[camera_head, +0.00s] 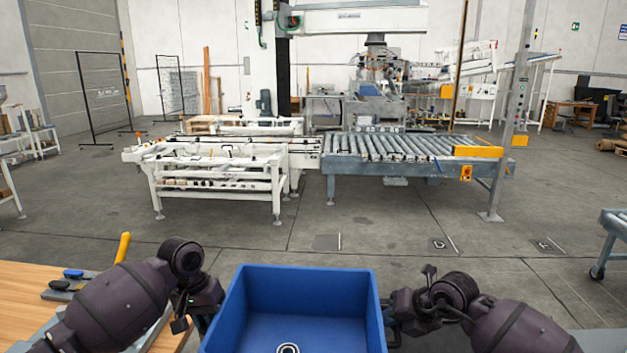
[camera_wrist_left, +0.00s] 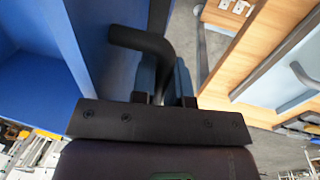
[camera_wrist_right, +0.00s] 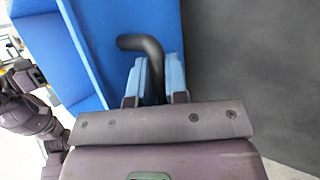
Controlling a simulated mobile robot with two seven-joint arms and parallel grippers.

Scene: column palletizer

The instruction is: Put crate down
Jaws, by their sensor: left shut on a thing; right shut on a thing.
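A blue crate (camera_head: 300,303) is held between my two arms at the bottom middle of the head view. A small ring-shaped item (camera_head: 288,348) lies inside it. My left gripper (camera_wrist_left: 172,80) is shut on a dark curved handle (camera_wrist_left: 140,40) at the crate's side. My right gripper (camera_wrist_right: 156,80) is shut on a matching dark handle (camera_wrist_right: 135,43) on the other side. The crate's blue wall also shows in the right wrist view (camera_wrist_right: 130,18). The crate's underside is hidden, so I cannot tell what is beneath it.
A wooden workbench (camera_head: 30,300) with tools and a yellow handle (camera_head: 123,247) is at the left. A roller conveyor (camera_head: 400,150) and a white frame conveyor (camera_head: 215,175) stand across the room. Open grey floor (camera_head: 350,225) lies between. Another roller stand (camera_head: 612,228) is at the right edge.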

